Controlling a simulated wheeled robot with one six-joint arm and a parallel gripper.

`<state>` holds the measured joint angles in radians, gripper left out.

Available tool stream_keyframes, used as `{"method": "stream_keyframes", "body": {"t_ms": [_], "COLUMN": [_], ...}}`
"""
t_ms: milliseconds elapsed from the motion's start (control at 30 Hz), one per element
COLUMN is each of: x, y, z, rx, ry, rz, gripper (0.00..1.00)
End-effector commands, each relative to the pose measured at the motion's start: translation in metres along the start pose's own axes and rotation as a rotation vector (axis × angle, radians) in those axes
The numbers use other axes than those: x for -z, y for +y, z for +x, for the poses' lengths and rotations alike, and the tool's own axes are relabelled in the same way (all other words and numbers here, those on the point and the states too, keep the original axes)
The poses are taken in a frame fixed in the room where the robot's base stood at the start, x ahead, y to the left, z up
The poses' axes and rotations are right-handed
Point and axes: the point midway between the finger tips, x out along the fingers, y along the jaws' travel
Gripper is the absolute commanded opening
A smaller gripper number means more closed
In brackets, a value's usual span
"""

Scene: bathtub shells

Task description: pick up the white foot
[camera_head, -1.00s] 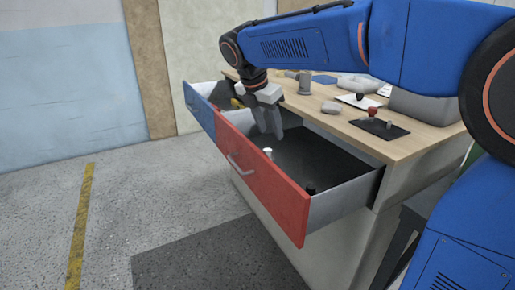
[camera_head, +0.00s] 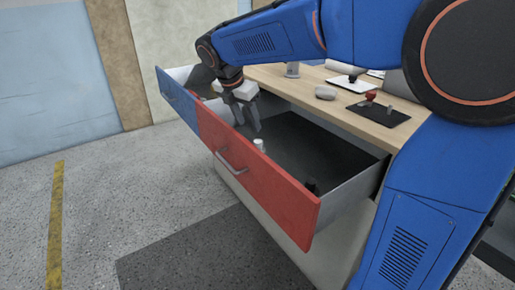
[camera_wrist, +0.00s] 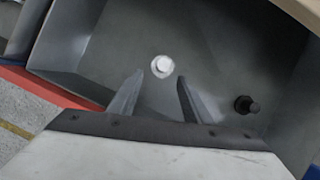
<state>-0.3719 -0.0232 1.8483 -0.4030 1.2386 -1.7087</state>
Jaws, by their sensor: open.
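The white foot (camera_head: 259,144) is a small white cylinder in the open red-fronted drawer (camera_head: 265,185), near its front panel. In the wrist view the white foot (camera_wrist: 162,66) stands on the dark drawer floor, just beyond and between my fingertips. My gripper (camera_head: 247,122) points down into the drawer, to the left of and above the white foot. In the wrist view my gripper (camera_wrist: 158,88) is open with nothing between its fingers. The foot is not touched, as far as I can see.
A black foot (camera_head: 311,185) stands in the same drawer to the right, also in the wrist view (camera_wrist: 246,105). A blue-fronted drawer (camera_head: 180,98) is open at left. The wooden worktop (camera_head: 300,92) above holds a grey stone-like piece (camera_head: 325,92) and a black plate (camera_head: 390,117).

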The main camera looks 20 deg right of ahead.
Motion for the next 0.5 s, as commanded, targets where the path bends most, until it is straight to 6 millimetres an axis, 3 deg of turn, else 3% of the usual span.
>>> {"method": "stream_keyframes", "body": {"t_ms": [233,500], "x": [0.000,0.000], "y": [-0.001,-0.001], "z": [0.042,0.060], "rx": [0.003,0.000], "ry": [0.001,0.001], "rz": [0.000,0.000], "gripper": [0.44,0.44]}}
